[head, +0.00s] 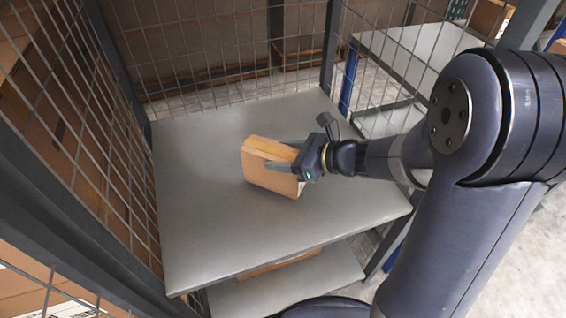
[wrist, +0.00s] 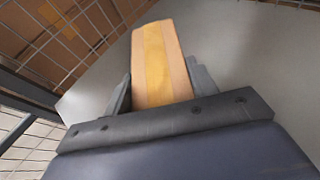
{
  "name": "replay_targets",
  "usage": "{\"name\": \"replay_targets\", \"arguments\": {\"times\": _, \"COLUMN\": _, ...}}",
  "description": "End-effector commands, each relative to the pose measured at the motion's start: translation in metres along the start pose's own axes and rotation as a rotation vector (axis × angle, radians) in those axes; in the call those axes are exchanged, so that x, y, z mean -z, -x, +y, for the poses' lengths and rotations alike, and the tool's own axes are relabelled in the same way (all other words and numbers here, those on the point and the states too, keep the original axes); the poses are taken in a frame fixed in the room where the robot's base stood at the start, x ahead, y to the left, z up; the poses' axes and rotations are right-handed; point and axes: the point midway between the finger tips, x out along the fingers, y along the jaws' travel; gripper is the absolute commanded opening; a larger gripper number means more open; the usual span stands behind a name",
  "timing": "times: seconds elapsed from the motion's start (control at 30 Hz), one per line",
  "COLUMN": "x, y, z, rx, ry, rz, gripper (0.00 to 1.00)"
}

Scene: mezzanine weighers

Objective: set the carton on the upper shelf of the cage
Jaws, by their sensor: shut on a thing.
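The carton (head: 262,168) is a small tan box with a yellow-orange tape strip along its narrow side. My gripper (head: 289,156) is shut on it, one finger on each side. In the wrist view the carton (wrist: 158,62) stands out between the two fingers (wrist: 157,92). The carton is tilted in the head view, over the middle of the cage's grey upper shelf (head: 205,215). I cannot tell whether its lower edge touches the shelf. Part of its near end is hidden by my gripper.
The cage has wire mesh walls (head: 95,120) at left and back, and a dark post (head: 331,45) at the back right corner. A lower shelf (head: 315,285) holds another box (head: 275,263). A grey table (head: 415,50) stands beyond at right. The upper shelf around the carton is clear.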

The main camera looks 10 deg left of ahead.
Motion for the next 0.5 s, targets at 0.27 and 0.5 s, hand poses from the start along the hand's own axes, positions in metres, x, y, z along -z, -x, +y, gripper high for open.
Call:
{"name": "replay_targets", "arguments": {"times": 0.27, "x": 0.0152, "y": -0.0064, "z": -0.0001, "rx": 0.001, "ry": 0.0, "rz": -0.002, "gripper": 0.0}}
{"name": "replay_targets", "arguments": {"times": 0.5, "x": 0.0201, "y": -0.0082, "z": 0.0, "rx": 0.0, "ry": -0.001, "rz": 0.0, "gripper": 0.55}}
